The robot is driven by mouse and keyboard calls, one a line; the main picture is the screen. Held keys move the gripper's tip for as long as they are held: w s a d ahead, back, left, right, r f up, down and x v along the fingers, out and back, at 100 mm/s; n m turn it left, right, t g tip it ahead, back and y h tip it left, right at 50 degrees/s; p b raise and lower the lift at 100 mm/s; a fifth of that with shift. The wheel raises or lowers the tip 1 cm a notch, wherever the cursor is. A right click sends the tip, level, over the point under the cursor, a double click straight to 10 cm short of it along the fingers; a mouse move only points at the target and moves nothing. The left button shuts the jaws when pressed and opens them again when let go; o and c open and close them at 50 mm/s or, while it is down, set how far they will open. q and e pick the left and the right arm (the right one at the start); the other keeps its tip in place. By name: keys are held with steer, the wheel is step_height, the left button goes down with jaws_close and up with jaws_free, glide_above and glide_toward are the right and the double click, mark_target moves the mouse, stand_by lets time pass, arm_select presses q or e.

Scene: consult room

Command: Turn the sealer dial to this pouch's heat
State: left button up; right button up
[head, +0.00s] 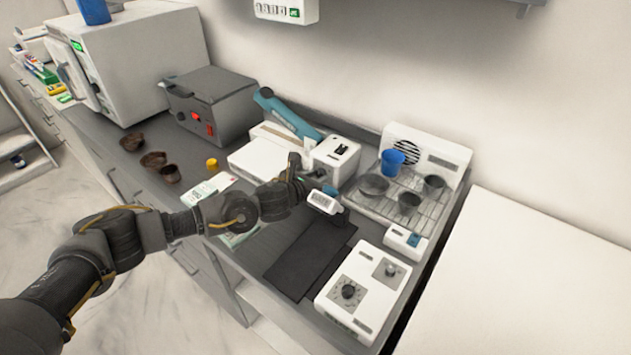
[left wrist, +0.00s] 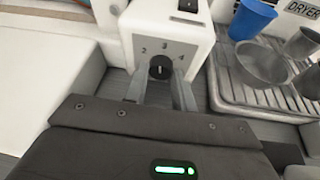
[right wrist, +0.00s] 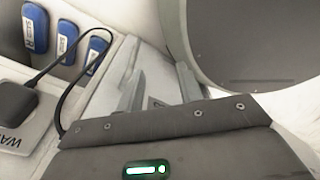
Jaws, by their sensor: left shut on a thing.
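The sealer is the white box (head: 338,152) with a long teal lever arm (head: 288,113), beyond my left gripper. In the left wrist view its grey front panel (left wrist: 181,48) carries a black dial (left wrist: 160,67) marked 2, 3 and 4. The dial's pale mark looks upright, toward the 3. My left gripper (left wrist: 160,82) is shut on the dial, one finger at each side. In the head view my left gripper (head: 312,174) hides the dial. I cannot pick out a pouch with a readable heat. My right gripper (right wrist: 158,85) is open and empty, seen only in the right wrist view.
A drying rack (head: 440,205) with cups stands right of the sealer. A white two-knob unit (head: 362,292) is at the front, beside a dark mat (head: 310,258). A printed sheet (head: 208,188) lies under my left arm. A grey box (head: 208,103) stands behind several brown bowls.

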stand_by(0.3)
arm_select(q)
steer(key=o, duration=1)
steer(key=b+v, duration=0.2)
steer(key=v, duration=0.7)
steer(key=shift+s+a, duration=0.15)
steer(key=shift+s, duration=0.1)
steer(key=shift+s+a+r, duration=0.25)
steer(key=shift+s+r, duration=0.05)
steer(key=shift+s, duration=0.2)
